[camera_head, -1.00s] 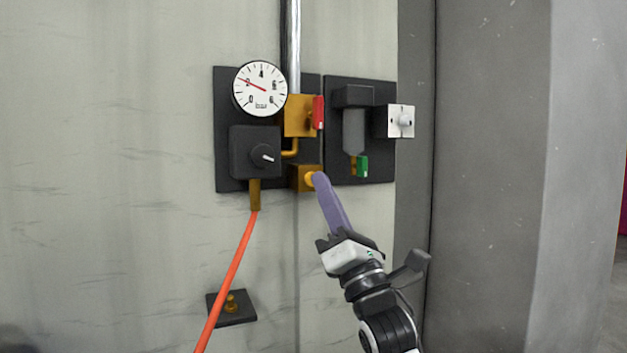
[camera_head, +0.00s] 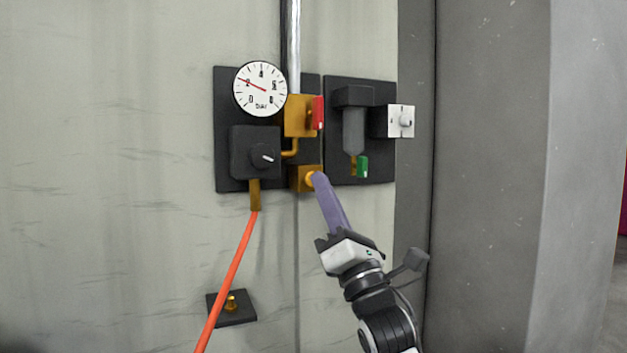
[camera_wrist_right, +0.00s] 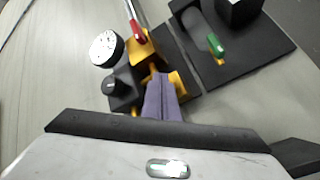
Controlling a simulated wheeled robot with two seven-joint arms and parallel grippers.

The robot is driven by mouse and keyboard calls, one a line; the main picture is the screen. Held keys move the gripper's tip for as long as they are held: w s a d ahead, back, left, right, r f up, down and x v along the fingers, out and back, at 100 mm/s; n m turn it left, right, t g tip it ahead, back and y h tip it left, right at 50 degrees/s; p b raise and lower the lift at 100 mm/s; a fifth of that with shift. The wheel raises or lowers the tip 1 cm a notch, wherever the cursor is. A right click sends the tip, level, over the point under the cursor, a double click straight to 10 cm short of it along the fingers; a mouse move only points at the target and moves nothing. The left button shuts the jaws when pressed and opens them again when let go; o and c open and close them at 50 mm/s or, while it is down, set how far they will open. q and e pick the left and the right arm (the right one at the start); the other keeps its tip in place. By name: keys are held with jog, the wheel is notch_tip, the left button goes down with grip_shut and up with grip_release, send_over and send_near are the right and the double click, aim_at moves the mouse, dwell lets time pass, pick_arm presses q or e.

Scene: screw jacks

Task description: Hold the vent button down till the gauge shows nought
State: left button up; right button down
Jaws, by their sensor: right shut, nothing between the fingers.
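The round white gauge (camera_head: 260,89) sits at the top left of the black panel; its red needle points left and slightly up, near the 2 mark. It also shows in the right wrist view (camera_wrist_right: 106,49). The vent button (camera_head: 311,179) is a yellow-orange knob on the brass block (camera_head: 300,178) below the red lever. My right gripper (camera_head: 316,176) is shut and empty, its purple fingers reaching up from below with the tips at the button. The tips cover part of the button, so I cannot tell how far it is pressed. My left gripper is not in view.
A red lever (camera_head: 318,112) sits just above the block. A green lever (camera_head: 362,166) hangs under the grey filter bowl (camera_head: 354,130) to the right. A black knob box (camera_head: 255,152) feeds an orange hose (camera_head: 233,275). A grey pillar (camera_head: 490,180) stands at the right.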

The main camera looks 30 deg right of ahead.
jog(key=shift+w, duration=0.3)
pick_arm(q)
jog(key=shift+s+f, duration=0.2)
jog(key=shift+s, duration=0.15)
pick_arm(e)
jog(key=shift+w, duration=0.2)
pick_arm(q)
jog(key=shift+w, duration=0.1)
pick_arm(e)
jog(key=shift+w, duration=0.2)
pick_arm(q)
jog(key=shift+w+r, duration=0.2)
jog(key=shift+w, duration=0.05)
pick_arm(e)
jog(key=shift+w, duration=0.1)
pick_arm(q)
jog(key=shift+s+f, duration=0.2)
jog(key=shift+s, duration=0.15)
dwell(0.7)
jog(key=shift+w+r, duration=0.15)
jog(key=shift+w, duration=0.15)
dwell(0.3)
